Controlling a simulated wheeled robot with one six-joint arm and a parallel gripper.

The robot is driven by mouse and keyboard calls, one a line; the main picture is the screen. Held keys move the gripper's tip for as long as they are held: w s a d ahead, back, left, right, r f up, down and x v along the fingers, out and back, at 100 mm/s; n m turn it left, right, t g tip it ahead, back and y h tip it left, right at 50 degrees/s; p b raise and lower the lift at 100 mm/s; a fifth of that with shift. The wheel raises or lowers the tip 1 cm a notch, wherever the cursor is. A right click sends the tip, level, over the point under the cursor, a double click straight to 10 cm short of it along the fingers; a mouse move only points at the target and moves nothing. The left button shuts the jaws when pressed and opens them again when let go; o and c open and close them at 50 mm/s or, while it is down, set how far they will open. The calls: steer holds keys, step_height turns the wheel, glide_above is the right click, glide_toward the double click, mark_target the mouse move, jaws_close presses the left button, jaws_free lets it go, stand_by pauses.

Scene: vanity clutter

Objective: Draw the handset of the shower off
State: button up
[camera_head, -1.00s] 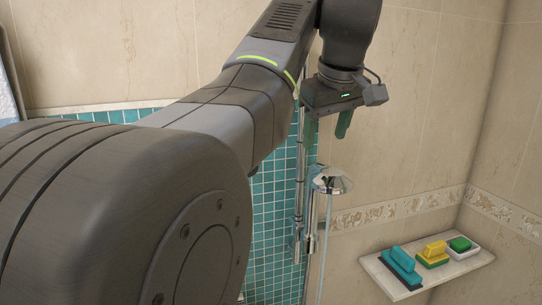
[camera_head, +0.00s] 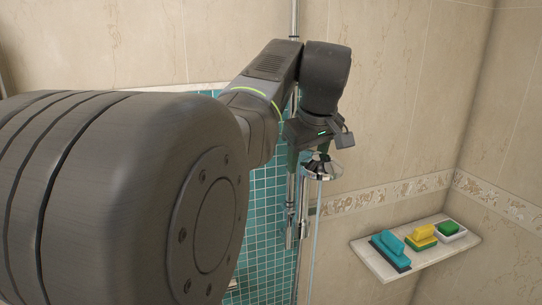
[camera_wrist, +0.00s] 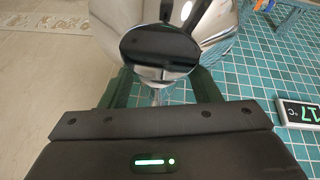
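The shower handset (camera_head: 322,170) is chrome with a round head, and it sits on the wall rail in front of the teal tiles. My gripper (camera_head: 309,158) is right at the head, coming from above. In the wrist view my gripper (camera_wrist: 164,88) has its two dark green fingers spread apart, one on each side of the chrome handset (camera_wrist: 190,22). The fingertips are partly hidden behind the handset, so I cannot tell whether they touch it. A thin hose (camera_head: 315,240) hangs below the head.
A temperature display (camera_wrist: 299,113) shows at the right of the wrist view. The chrome rail (camera_head: 291,205) stands close by.

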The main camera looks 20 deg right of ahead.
jaws_close()
steer(key=shift+r+p, duration=1.4)
steer(key=shift+r, duration=1.4)
